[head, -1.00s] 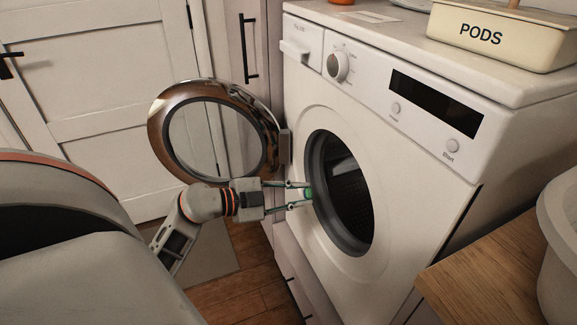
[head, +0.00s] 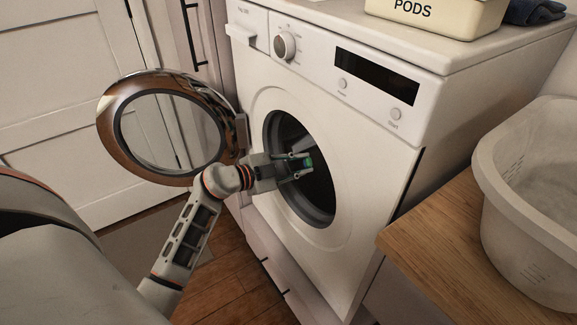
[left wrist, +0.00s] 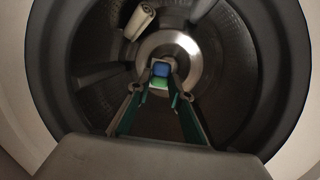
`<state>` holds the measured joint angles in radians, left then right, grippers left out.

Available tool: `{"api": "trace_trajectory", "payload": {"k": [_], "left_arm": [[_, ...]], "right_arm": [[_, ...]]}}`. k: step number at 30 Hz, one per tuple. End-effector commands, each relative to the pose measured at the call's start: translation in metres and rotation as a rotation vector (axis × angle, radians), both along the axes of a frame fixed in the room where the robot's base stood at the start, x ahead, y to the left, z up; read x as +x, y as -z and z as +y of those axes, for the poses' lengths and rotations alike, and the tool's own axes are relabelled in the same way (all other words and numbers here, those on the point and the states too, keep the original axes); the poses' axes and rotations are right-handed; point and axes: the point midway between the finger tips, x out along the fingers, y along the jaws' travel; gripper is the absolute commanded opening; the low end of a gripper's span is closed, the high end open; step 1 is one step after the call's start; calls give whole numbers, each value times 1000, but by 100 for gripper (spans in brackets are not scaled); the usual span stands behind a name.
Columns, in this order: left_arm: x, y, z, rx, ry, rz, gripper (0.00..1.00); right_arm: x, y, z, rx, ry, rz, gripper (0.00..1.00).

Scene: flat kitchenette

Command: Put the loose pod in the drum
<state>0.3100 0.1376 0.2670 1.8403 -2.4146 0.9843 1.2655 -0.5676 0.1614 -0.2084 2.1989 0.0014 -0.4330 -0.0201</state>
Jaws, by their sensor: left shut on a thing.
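The loose pod (head: 307,161) is small, green and blue. My left gripper (head: 304,163) is shut on it, at the mouth of the open washing machine. In the left wrist view the pod (left wrist: 160,74) sits between the fingertips (left wrist: 160,80), with the dark drum (left wrist: 235,60) around and behind it. The drum's opening (head: 312,210) also shows in the head view, behind the gripper. A pale rolled thing (left wrist: 139,21) shows inside the drum at the upper left. My right gripper is out of view.
The round door (head: 112,125) stands open to the left of the machine, close to my left arm. The PODS box (head: 436,14) and a dark folded cloth (head: 533,11) are on top. A pale basket (head: 500,190) stands on a wooden counter (head: 425,235) at the right.

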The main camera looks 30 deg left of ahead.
Motion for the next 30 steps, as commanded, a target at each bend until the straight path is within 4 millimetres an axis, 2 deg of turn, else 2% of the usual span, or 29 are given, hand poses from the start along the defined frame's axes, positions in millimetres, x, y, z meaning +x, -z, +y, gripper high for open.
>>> {"api": "trace_trajectory", "payload": {"k": [21, 30], "left_arm": [[83, 19, -34, -1, 1, 1, 12], [110, 25, -46, 0, 1, 0, 12]], "right_arm": [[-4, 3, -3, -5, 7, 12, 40], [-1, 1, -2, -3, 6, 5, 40]]}}
